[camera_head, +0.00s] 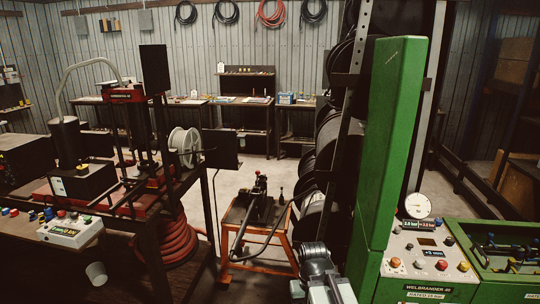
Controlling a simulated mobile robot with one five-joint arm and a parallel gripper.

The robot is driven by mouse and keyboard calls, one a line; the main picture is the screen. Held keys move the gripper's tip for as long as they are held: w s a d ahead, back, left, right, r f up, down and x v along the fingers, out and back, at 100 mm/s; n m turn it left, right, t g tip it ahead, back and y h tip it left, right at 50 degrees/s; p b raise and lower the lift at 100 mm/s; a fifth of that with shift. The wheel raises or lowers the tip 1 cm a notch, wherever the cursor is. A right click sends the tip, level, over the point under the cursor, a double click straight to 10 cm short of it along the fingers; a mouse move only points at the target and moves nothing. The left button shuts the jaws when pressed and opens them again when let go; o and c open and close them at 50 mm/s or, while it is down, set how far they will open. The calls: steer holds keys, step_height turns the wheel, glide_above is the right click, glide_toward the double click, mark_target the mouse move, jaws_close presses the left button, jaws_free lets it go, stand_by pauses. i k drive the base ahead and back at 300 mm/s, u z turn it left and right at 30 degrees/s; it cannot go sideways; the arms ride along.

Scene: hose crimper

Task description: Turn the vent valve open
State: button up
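I cannot pick out the vent valve with certainty. At the right stands a green machine (392,130) marked WELBRANDER 40. Its sloped control panel (412,262) carries red, orange and dark knobs and a small dark display. A round white pressure gauge (418,205) stands above the panel. Small dark fittings (512,250) sit in the green tray beside it, too small to tell apart. A grey and white jointed part, seemingly my arm, rises at the bottom middle, left of the machine. Its fingers cannot be made out, and it appears apart from the panel.
An orange stand (262,245) with a dark hand tool is left of the machine. Dark hose reels (325,150) stand behind the green column. A dark red press (125,95), a coiled red hose (178,240) and a white button box (70,232) are at left. Open floor lies beyond the stand.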

mark_target(442, 264)
steer(key=z, duration=1.6)
steer(key=k, duration=0.1)
steer(key=u, duration=1.25)
steer(key=i, duration=1)
